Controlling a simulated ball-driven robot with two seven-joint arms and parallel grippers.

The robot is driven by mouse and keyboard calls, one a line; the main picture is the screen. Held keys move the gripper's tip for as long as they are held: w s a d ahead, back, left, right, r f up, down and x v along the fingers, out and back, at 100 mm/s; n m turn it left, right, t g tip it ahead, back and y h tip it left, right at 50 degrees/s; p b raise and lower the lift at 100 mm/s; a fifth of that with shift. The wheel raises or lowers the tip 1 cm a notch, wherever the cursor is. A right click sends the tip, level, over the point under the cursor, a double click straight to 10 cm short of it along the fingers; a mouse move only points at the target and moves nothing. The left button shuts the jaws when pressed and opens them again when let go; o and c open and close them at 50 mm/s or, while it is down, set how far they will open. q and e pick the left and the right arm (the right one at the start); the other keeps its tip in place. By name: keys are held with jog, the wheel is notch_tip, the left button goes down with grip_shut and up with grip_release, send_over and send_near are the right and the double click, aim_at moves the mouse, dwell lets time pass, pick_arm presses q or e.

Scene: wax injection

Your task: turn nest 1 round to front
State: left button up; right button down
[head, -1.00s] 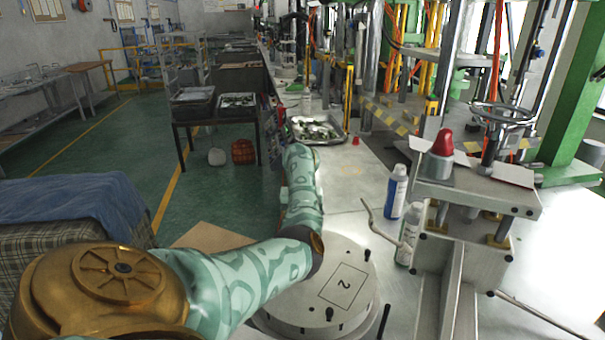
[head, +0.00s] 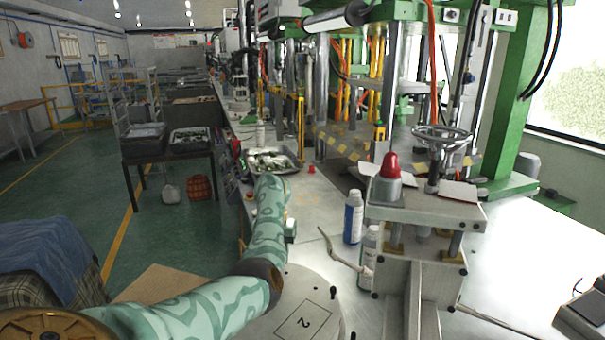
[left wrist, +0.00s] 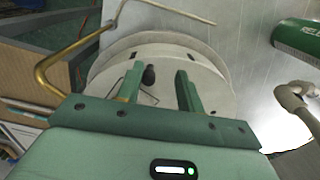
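The round grey turntable (head: 262,330) lies low in the head view, cut off by the bottom edge. An outlined label "2" (head: 305,322) shows on its near part, and dark pegs stand near its rim. No nest 1 label is visible. My left arm covers its left part and hides the left gripper in the head view. In the left wrist view the turntable (left wrist: 210,80) lies beyond my left gripper (left wrist: 157,88). Its two green fingers are apart. A dark peg (left wrist: 149,75) shows between them, nearer the left finger; contact cannot be told. My right gripper is out of view.
A blue-and-white bottle (head: 353,218) and a bent grey rod (head: 340,252) stand right of the turntable. A metal clamp stand with a red cap (head: 390,166) is beside them. A bent brass rod (left wrist: 60,72) and a green can (left wrist: 298,42) flank the turntable in the wrist view.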

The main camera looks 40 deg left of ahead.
pick_arm(q)
jog(key=w+d+m, duration=0.1)
jog(key=d, duration=0.1)
jog(key=w+d+m, duration=0.1)
jog(key=w+m, duration=0.1)
jog(key=shift+d+f+m, duration=0.1)
jog(key=shift+d+m, duration=0.2)
jog(key=shift+d, duration=0.05)
jog(key=d+m, duration=0.2)
jog(key=w+d+m+p, duration=0.1)
jog(key=d+m, duration=0.1)
jog(key=d, duration=0.1)
jog(key=shift+w+d+m, duration=0.2)
jog(key=shift+d+m, duration=0.1)
jog(key=shift+m, duration=0.1)
notch_tip(320, 180, up, 17)
jog(key=p, duration=0.7)
notch_tip(320, 180, up, 12)
jog(key=p, duration=1.1)
send_over(311, 274)
jog(key=s+d, duration=0.1)
jog(key=shift+d+f, duration=0.1)
jog(key=shift+f, duration=0.05)
jog(key=shift+f, duration=0.15)
